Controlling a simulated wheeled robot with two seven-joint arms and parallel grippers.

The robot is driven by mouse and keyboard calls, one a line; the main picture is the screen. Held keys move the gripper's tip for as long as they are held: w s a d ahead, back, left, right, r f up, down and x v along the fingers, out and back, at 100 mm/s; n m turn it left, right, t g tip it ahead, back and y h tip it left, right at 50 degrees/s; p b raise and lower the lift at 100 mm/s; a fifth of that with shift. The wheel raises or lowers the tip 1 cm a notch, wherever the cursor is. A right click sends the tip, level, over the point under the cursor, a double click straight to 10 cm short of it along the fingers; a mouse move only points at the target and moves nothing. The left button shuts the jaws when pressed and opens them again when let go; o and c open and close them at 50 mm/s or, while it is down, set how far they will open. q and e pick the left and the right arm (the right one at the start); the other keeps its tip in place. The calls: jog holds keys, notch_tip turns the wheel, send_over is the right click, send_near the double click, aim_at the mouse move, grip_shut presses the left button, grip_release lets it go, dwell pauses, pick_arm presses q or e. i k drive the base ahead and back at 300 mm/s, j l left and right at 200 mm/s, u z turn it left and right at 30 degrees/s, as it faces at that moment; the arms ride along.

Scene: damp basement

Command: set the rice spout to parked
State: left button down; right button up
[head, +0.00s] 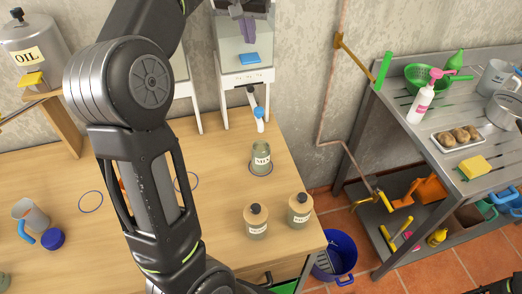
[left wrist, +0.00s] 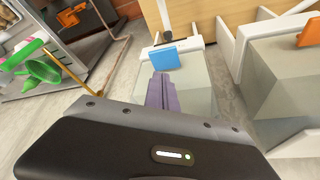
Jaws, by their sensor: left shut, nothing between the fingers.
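A clear-bodied dispenser with a white frame (head: 246,76) stands at the back of the wooden table, with a blue tab (head: 249,58) on its front. Below it a dark spout ends in a blue and white piece (head: 259,119), above a labelled jar (head: 262,159). No rice label is readable. My left gripper (head: 248,40), with purple fingers, is shut and empty in front of the dispenser's upper part. In the left wrist view the closed fingers (left wrist: 161,80) point toward the blue tab (left wrist: 165,56); contact is unclear.
Two corked jars (head: 257,224) stand near the table's front right. An oil dispenser (head: 28,40) and a mug (head: 30,216) are at left. Another dispenser with an orange tab (left wrist: 308,34) stands beside this one. A metal shelf (head: 400,130) is at right. My arm hides the middle of the table.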

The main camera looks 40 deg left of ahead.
aim_at(259, 112)
jog(key=k+l, duration=0.75)
jog(key=l, duration=0.2)
